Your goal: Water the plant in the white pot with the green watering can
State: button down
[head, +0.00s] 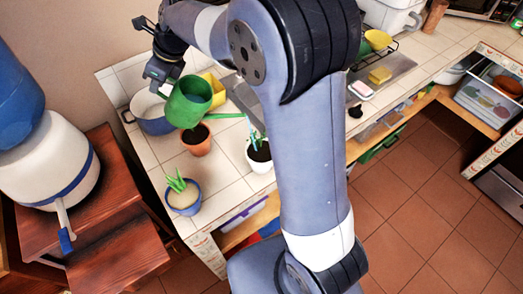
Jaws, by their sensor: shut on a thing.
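The green watering can (187,103) is at the left of the white tiled counter, with its open top showing and its thin spout (228,115) pointing right. My gripper (163,80) is shut on the can at its upper left; the exact grip is hard to see. The white pot (260,163) stands right of and nearer than the can, with dark soil and a green plant (254,138). The spout's tip lies near the top of this plant in the picture; its height above the pot is unclear. My arm passes just right of the white pot and hides the counter beyond.
A terracotta pot (197,146) stands just below the can in the picture. A blue pot (184,205) with a plant is near the front edge. A blue-and-white pot (150,115) is behind the can. A dish rack (374,60) and sink (392,68) lie right.

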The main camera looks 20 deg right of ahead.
jog(key=w+a+f+g+h, duration=0.1)
jog(key=w+a+g+h, duration=0.2)
jog(key=a+h, duration=0.2)
jog(key=shift+w+a+f+h, duration=0.15)
jog(key=shift+a+f+h, duration=0.15)
jog(key=shift+a+f, duration=0.15)
dwell(1.1)
dwell(0.7)
